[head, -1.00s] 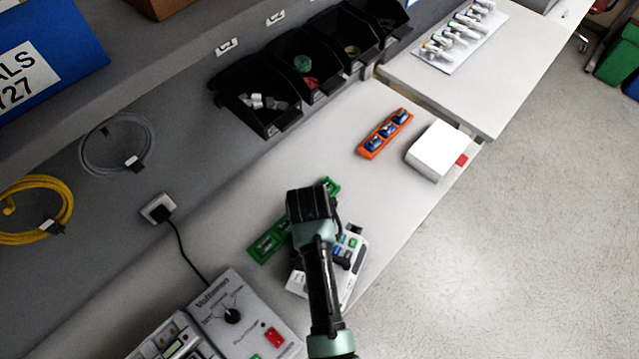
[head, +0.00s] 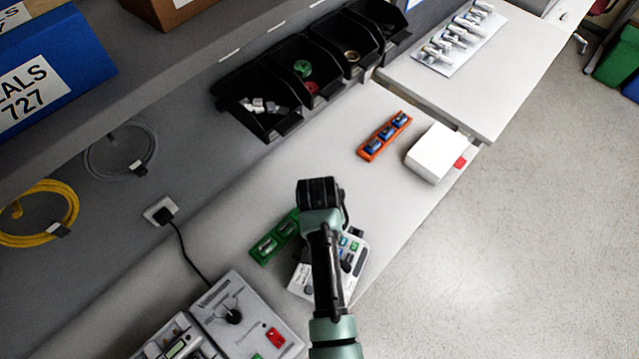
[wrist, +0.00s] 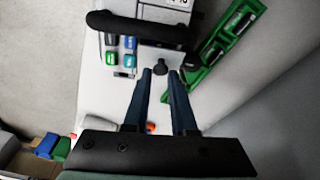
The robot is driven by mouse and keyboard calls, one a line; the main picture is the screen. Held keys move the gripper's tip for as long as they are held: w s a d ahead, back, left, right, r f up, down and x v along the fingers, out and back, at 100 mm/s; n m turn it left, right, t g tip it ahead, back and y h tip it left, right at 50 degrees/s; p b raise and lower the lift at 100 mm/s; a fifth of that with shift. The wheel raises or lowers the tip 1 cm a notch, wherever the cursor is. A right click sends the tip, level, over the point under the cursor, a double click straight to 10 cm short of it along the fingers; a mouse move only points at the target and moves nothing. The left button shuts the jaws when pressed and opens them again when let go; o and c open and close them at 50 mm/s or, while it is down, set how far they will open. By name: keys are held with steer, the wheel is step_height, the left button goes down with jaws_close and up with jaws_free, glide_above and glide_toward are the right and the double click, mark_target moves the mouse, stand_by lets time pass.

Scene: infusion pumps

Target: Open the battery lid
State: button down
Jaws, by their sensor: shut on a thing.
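The infusion pump (head: 303,281) is a pale device with blue and green buttons, lying on the bench under my arm. In the wrist view the pump (wrist: 115,83) shows its buttons at upper left and a dark bar-like handle (wrist: 140,28) across the top. My gripper (wrist: 161,72) has its two dark fingers on either side of a small dark knob (wrist: 159,71) at the pump's near edge, shut on it. I cannot tell the battery lid's outline apart from the pump's casing. In the head view my arm hides the fingertips and part of the pump.
A green battery holder (head: 264,248) lies left of the pump. A grey tester with a dial (head: 250,328) is at lower left. An orange holder (head: 372,148) and a white box (head: 434,152) stand farther along the bench, with clear surface between. Black bins (head: 262,122) line the back.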

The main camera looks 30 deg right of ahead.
steer(key=shift+w+r, duration=0.1)
steer(key=shift+w, duration=0.05)
steer(key=shift+d+g+y, duration=0.1)
steer(key=shift+g+y, duration=0.2)
steer(key=shift+d, duration=0.1)
steer(key=shift+p, duration=0.3)
steer(key=shift+d+r, duration=0.1)
steer(key=shift+y, duration=0.3)
steer(key=shift+d, duration=0.1)
